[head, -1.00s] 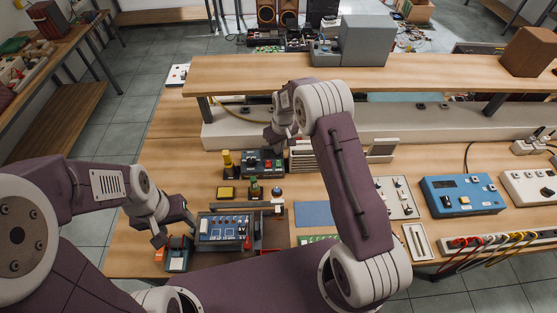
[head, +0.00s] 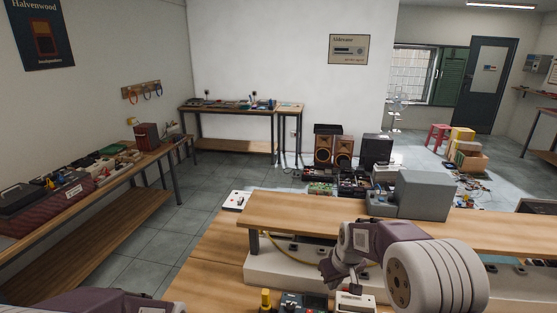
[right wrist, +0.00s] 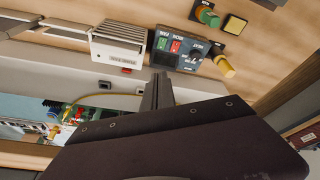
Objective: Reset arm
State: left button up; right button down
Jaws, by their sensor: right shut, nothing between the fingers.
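My right arm reaches in from the lower right of the head view. Its gripper (head: 338,272) hangs in front of the bench's raised wooden shelf (head: 300,211), above the workbench top. In the right wrist view the gripper's fingers (right wrist: 157,92) are together with nothing between them. They are near a blue control box (right wrist: 180,51) with red and green switches and a white slatted unit (right wrist: 120,45); contact cannot be told. Of my left arm only a purple link shows at the bottom left of the head view; its gripper is out of frame.
A grey machine (head: 424,194) stands on the shelf. A yellow knob (right wrist: 225,67) and a green button (right wrist: 207,16) sit near the control box. A side bench (head: 100,190) with tools runs along the left wall. Tiled floor (head: 180,225) between the benches is clear.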

jog(key=s+f+m+g, duration=0.1)
jog(key=s+f, duration=0.1)
jog(key=s, duration=0.9)
jog(key=s+d+f+m+g, duration=0.1)
jog(key=s+f+m, duration=0.1)
jog(key=s, duration=0.9)
jog(key=shift+s+d+m+b, duration=0.15)
jog(key=shift+d+m+b, duration=0.15)
jog(key=shift+b, duration=0.1)
jog(key=shift+f, duration=0.1)
